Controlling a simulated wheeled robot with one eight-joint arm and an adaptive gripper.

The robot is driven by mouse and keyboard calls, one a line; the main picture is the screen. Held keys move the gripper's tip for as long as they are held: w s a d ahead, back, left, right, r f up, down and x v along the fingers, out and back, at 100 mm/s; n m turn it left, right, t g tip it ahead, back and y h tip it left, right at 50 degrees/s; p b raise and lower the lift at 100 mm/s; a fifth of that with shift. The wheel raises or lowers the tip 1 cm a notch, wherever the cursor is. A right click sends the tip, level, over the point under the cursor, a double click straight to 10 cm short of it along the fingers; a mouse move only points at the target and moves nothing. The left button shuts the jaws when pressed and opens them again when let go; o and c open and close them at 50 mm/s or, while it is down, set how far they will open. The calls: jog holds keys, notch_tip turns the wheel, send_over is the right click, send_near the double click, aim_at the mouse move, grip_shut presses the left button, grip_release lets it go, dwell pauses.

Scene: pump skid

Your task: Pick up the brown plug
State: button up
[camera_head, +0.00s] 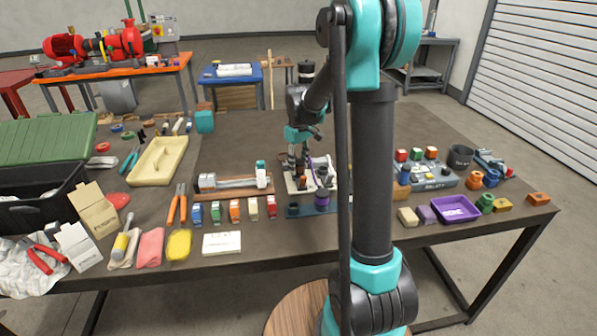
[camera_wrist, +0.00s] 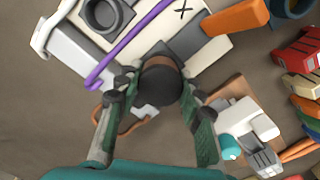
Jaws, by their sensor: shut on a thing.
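The brown plug (camera_wrist: 160,84) shows in the wrist view as a dark round top with a brown band at its far edge. My gripper (camera_wrist: 160,92) has its two green-padded fingers on either side of it, shut on it. The white board (camera_wrist: 210,55) with a purple strap (camera_wrist: 132,42) lies just beyond and below. In the head view my gripper (camera_head: 298,158) points down over the white board (camera_head: 308,187). The plug is too small and covered there to make out clearly. I cannot tell whether it touches the board.
A wooden holder with a grey-white device (camera_head: 235,184) stands left of the board. Several coloured blocks (camera_head: 234,211) line the front. A dark blue plate (camera_head: 312,210) with a purple cylinder lies in front. A grey block tray (camera_head: 428,174) and purple tray (camera_head: 455,209) stand to the right.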

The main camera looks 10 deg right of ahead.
aim_at(299, 161)
jog(key=shift+r, duration=0.15)
notch_tip(299, 161, up, 20)
dwell(0.8)
